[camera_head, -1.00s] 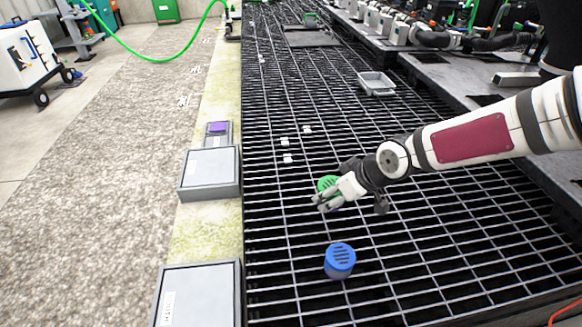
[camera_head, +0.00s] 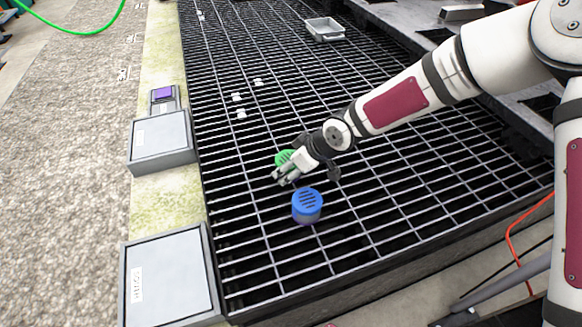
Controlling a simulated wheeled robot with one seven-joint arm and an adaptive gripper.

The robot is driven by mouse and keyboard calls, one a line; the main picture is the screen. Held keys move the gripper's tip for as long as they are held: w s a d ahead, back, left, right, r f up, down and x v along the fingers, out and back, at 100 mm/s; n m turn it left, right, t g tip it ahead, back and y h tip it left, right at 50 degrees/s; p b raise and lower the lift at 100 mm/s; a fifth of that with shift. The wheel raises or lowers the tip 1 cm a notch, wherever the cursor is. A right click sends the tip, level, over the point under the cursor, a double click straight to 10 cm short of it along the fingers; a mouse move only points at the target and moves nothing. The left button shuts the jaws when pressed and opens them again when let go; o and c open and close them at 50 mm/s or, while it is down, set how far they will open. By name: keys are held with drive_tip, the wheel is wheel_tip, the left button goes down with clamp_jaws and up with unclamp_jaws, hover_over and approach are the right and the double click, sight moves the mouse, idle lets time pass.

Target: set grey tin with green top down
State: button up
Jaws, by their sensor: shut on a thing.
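The grey tin with green top (camera_head: 284,157) is at my gripper (camera_head: 283,178), near the middle of the view. Only part of its green top shows; its grey body is mostly hidden behind the fingers. My gripper is shut on it, over the dark grating (camera_head: 240,205). I cannot tell whether the tin touches the bars. A tin with a blue slotted top (camera_head: 307,203) stands upright on the grating just below and right of my gripper.
A grey tray (camera_head: 324,31) lies on the grating at the back. Small white pieces (camera_head: 239,97) are scattered left of centre. Grey boxes (camera_head: 162,140) line the left edge. Open grating lies between the tray and my gripper.

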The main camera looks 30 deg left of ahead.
drive_tip(key=o, duration=1.2)
drive_tip(key=shift+f, duration=0.15)
drive_tip(key=shift+r, duration=0.25)
drive_tip(key=p+v, duration=0.5)
drive_tip(key=v, duration=0.6)
drive_tip(key=shift+d+r, duration=0.2)
drive_tip(key=shift+r, duration=0.15)
